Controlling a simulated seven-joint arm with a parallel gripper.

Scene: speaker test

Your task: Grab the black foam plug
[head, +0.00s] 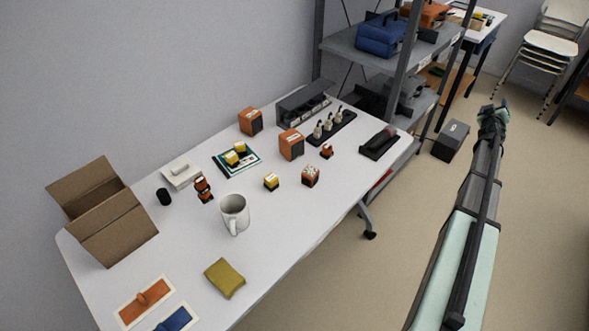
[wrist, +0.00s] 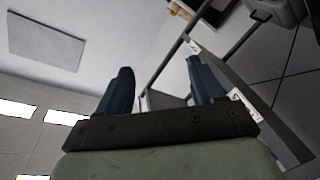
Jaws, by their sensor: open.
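A small black rounded cylinder, which looks like the black foam plug (head: 163,197), stands on the white table between the cardboard box and a small white box. My gripper (head: 499,106) is far to the right of it in the head view, out over the floor beyond the table's right end. In the wrist view my gripper (wrist: 160,85) shows two dark blue fingers spread apart with nothing between them. The plug does not show in the wrist view.
An open cardboard box (head: 104,212) stands left of the plug, and a white box (head: 181,172) and a small orange-and-black figure (head: 203,189) to its right. A white mug (head: 235,213) and two orange speakers (head: 291,144) share the table (head: 300,220). Grey shelving (head: 350,53) stands behind.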

